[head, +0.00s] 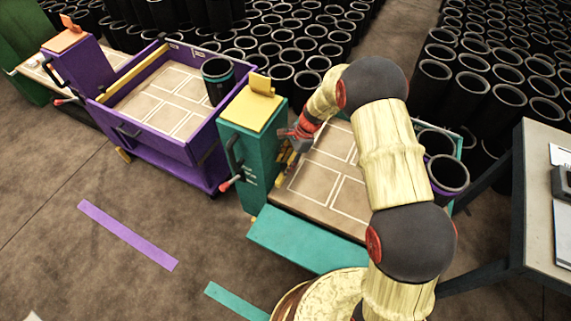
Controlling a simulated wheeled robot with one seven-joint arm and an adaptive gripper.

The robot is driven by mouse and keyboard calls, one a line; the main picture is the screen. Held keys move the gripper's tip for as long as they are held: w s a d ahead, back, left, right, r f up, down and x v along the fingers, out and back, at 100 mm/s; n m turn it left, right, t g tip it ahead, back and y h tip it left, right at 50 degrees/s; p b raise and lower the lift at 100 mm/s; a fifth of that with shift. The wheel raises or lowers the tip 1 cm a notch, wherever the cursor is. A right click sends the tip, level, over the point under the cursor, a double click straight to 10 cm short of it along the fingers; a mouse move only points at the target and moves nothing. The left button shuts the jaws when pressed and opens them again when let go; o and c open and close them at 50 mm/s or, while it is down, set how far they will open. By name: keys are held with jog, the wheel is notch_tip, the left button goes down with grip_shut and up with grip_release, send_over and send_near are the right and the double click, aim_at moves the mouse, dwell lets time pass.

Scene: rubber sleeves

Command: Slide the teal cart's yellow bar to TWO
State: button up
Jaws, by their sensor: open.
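The teal cart (252,160) stands in the middle of the head view, with a tan bed (310,190) marked by white outlines. Its yellow bar (284,171) shows only in part along the bed's left side, beside the teal end post. My gripper (291,146) is at that left side, close to the bar and over its far part. The jaws are open. Whether they touch or straddle the bar cannot be told. My arm covers much of the bed's right half. No legible number marks show along the bar.
A purple cart (175,155) with its own yellow bar (132,74) and a teal-banded sleeve (217,84) stands left. A purple-banded sleeve (447,176) is at the teal cart's right end. A table (540,200) stands right. Many black sleeves fill the back.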

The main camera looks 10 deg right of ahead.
jog(key=shift+c, duration=0.4)
grip_shut()
dwell(0.4)
